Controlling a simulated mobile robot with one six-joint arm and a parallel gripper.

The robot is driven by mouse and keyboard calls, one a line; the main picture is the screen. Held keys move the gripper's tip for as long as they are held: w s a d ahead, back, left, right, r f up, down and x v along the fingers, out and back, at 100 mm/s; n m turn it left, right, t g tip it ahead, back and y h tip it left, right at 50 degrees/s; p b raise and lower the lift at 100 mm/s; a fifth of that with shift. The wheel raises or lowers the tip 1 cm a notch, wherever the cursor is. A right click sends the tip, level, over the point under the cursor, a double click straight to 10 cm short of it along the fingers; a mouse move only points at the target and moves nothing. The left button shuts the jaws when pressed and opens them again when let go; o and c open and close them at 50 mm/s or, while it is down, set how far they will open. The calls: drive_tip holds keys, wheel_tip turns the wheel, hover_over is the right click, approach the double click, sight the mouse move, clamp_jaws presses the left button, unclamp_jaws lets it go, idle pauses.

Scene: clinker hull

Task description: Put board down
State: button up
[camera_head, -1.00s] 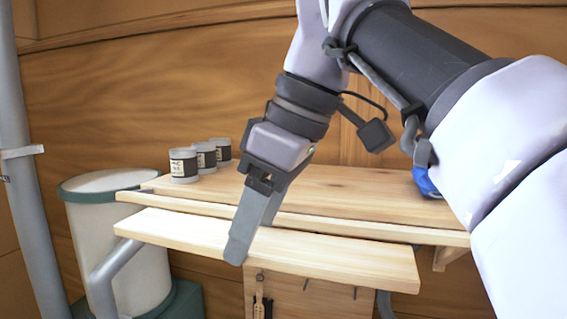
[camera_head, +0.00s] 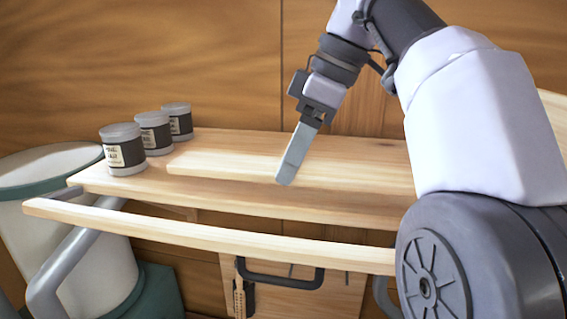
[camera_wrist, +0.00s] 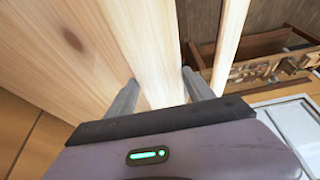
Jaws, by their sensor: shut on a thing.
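A long pale wooden board (camera_head: 220,168) lies lengthwise over the wooden shelf (camera_head: 240,142). My gripper (camera_head: 287,178) is shut on the board near its middle, reaching down from above. In the wrist view the board (camera_wrist: 160,65) runs between my two fingers (camera_wrist: 163,92), with the shelf surface (camera_wrist: 60,45) to its left. The board looks roughly level and parallel to the shelf. I cannot tell whether it touches the shelf or hovers just above. Its right end is hidden behind my arm.
Three labelled jars (camera_head: 122,150) stand at the shelf's left end, close to the board's left end. A wooden front rail (camera_head: 200,235) runs before the shelf across a gap. A white bin with green rim (camera_head: 60,190) stands at left.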

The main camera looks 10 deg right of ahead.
sight(387, 168)
drive_tip(key=shift+w+d, duration=0.65)
drive_tip(key=shift+d, duration=0.25)
drive_tip(key=f, duration=0.2)
drive_tip(key=shift+s+d+f, duration=0.1)
drive_tip(key=shift+s+f, duration=0.15)
drive_tip(key=shift+f, duration=0.5)
drive_tip(key=shift+w+f, duration=0.1)
drive_tip(key=shift+w, duration=0.15)
drive_tip(key=o, duration=1.7)
drive_tip(key=shift+s, duration=0.1)
drive_tip(key=shift+o, duration=0.2)
drive_tip(key=d+r, duration=0.1)
drive_tip(key=s+d+r, duration=0.1)
drive_tip(key=r, duration=0.1)
drive_tip(key=shift+d, duration=0.2)
drive_tip(key=s+d, duration=0.1)
drive_tip(key=d, duration=0.2)
drive_tip(key=s+d, duration=0.1)
drive_tip(key=d, duration=0.2)
drive_tip(key=s+d, duration=0.2)
drive_tip(key=d, duration=0.1)
drive_tip(key=shift+d, duration=0.35)
